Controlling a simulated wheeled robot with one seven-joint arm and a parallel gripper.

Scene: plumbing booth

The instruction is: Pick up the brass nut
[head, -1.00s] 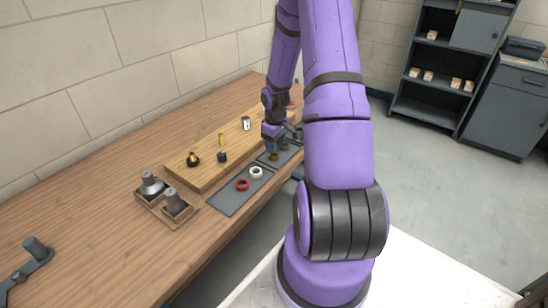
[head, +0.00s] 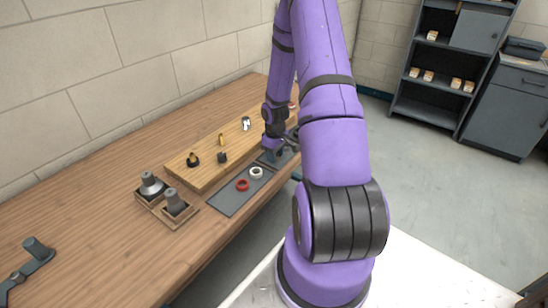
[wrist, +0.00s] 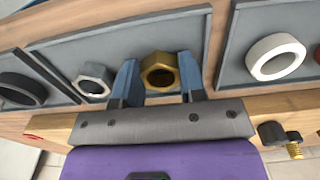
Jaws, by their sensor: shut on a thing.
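The brass nut (wrist: 160,72) is a golden hexagonal ring, seen in the wrist view between the two blue fingers of my gripper (wrist: 158,84). My gripper is shut on it, with a finger at each side. The nut is over a grey tray (wrist: 207,48); I cannot tell whether it still touches the tray. In the head view my gripper (head: 273,155) is low over the tray at the front edge of the wooden bench, and the nut is hidden there.
A steel nut (wrist: 93,80) and a black ring (wrist: 20,88) lie left of my gripper. A white ring (wrist: 275,57) lies right, in a neighbouring tray with a red ring (head: 242,185). A wooden board (head: 205,177) with small fittings stands behind. A box (head: 168,208) holds two grey fittings.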

